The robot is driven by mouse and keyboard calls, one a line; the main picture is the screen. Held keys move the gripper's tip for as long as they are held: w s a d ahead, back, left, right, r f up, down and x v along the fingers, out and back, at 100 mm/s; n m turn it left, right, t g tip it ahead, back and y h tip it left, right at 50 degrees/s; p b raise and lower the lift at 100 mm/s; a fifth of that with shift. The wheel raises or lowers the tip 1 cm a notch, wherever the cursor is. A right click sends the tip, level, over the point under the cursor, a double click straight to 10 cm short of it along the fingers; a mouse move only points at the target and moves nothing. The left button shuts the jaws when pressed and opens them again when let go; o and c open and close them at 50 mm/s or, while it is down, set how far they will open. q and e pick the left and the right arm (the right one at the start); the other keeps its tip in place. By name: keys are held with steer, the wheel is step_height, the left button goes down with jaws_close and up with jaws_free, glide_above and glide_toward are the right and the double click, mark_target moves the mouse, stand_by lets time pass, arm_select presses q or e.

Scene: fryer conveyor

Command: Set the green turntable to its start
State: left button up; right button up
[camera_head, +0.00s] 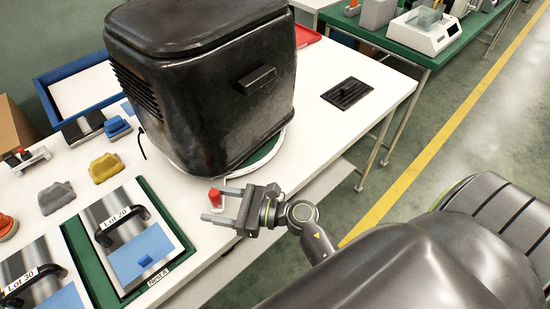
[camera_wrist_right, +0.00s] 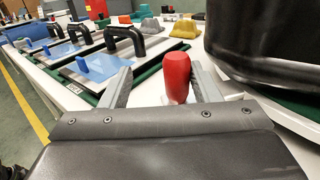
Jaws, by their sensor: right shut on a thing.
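The green turntable (camera_head: 264,157) sits on the white table under a large black fryer (camera_head: 205,85). Only part of its green top and pale rim shows; the fryer hides the rest. In the right wrist view a piece of the turntable (camera_wrist_right: 300,107) shows at the right. My right gripper (camera_head: 218,204) is at the table's front edge, in front of the turntable. It is shut on a red handle (camera_wrist_right: 177,76), which stands up between its fingers. The red handle also shows in the head view (camera_head: 215,198). My left gripper is not in view.
Left of the fryer lie panels with black handles on green trays (camera_head: 161,277), labelled "Lot 20" and "Lot 30". Yellow (camera_head: 105,167) and grey (camera_head: 56,197) blocks lie behind them. A black slotted plate (camera_head: 347,93) lies right of the fryer, with bare table around it.

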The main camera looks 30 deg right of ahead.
steer(key=b+v, duration=0.4)
steer(key=v, duration=1)
steer(key=shift+s+d, duration=0.15)
steer(key=shift+s, duration=0.2)
steer(key=shift+c, duration=0.4)
